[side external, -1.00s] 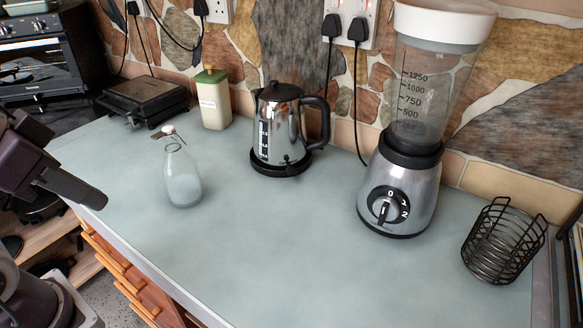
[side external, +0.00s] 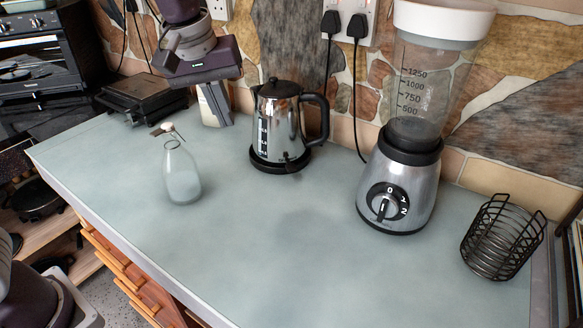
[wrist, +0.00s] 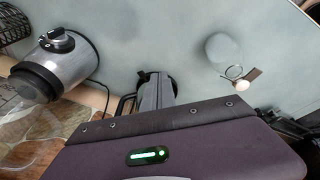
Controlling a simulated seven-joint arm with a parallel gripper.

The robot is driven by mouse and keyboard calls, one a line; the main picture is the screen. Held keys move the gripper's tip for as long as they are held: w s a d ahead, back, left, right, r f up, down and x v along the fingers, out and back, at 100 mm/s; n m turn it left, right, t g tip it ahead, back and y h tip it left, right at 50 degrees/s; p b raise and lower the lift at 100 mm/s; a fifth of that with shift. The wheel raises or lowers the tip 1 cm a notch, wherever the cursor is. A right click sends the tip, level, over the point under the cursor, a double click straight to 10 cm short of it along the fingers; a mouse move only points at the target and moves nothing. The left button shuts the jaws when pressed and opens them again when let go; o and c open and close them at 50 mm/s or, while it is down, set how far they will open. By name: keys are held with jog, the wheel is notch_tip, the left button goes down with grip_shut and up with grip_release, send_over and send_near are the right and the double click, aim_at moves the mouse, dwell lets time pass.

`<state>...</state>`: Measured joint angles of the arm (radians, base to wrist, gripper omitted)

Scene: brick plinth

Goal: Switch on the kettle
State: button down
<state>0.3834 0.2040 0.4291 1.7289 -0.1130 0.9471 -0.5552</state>
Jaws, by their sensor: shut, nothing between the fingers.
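The kettle (side external: 277,122) is chrome with a black lid, handle and base, upright on the worktop in the side external view. A small dark lever (side external: 289,158) shows low on its front by the base. My gripper (side external: 217,122) is shut and empty, pointing down to the left of the kettle and apart from it in the picture. In the wrist view, my gripper's grey fingers (wrist: 157,90) cover most of the kettle; part of its black handle (wrist: 126,106) shows beside them.
A glass bottle (side external: 181,175) stands front left of my gripper. A blender (side external: 400,185) and a black wire basket (side external: 503,238) are to the right. A black grill (side external: 143,98) sits at the back left. The worktop's front middle is clear.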

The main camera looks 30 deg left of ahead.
jog(key=w+d+f+n+y, duration=0.1)
jog(key=w+d+f+y, duration=0.1)
jog(key=w+f, duration=0.4)
jog(key=n+y, duration=0.1)
jog(key=y, duration=0.1)
send_near(292, 168)
jog(key=shift+s+r, duration=0.25)
jog(key=shift+r, duration=0.1)
jog(key=shift+x, duration=3.55)
